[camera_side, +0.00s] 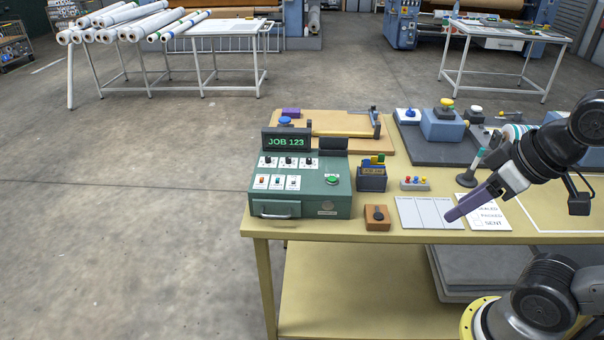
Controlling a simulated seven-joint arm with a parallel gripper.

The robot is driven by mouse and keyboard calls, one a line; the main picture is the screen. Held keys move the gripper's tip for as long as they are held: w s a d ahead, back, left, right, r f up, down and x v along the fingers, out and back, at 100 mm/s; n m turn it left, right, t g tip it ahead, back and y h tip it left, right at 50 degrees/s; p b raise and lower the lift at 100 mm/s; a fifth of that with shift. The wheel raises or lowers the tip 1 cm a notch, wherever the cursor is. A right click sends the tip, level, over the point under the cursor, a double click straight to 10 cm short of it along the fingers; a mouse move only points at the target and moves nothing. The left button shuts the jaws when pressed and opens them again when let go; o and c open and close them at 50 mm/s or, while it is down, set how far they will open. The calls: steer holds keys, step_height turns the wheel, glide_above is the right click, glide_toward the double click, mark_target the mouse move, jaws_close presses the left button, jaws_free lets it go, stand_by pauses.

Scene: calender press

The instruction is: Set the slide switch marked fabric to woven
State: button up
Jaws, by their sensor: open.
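The green control box (300,190) stands at the left front of the table, with a display reading JOB 123. Its front has a row of three small slide switches, a left one with a reddish-orange top (261,181), a middle one (277,182) and a right one (293,182). Their labels are too small to read, so I cannot tell which is marked fabric or how it is set. My gripper (450,214) is well to the right of the box, above the pale cards. Its purple fingers point down and left, seen side-on. It is open and touches no switch.
Three black knobs (287,162) sit above the switches, and a green button (332,181) to their right.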

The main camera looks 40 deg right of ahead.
steer(key=shift+w, duration=0.1)
steer(key=shift+c, duration=1.2)
steer(key=shift+t+h, duration=0.4)
steer(key=shift+t, duration=0.4)
steer(key=w+r, duration=0.1)
steer(key=w+d+r, duration=0.1)
steer(key=w+r, duration=0.1)
steer(key=shift+w+d+r, duration=0.1)
steer(key=shift+d+r, duration=0.1)
jaws_close()
steer(key=w+a+r+n+t+h, duration=0.1)
steer(key=w+r+n, duration=0.1)
steer(key=w, duration=0.8)
steer(key=w+a+r+n+t, duration=0.1)
steer(key=w+r, duration=0.2)
steer(key=w, duration=0.6)
steer(key=w+a+f+n, duration=0.3)
steer(key=w+a+f, duration=0.2)
steer(key=w, duration=0.5)
steer(key=w+a+f+n+g+y, duration=0.1)
steer(key=w+a+f, duration=0.1)
steer(key=a+f, duration=0.5)
step_height(320, 180, down, 4)
steer(key=shift+w+r+n+g, duration=0.2)
steer(key=shift+w+n+g, duration=0.2)
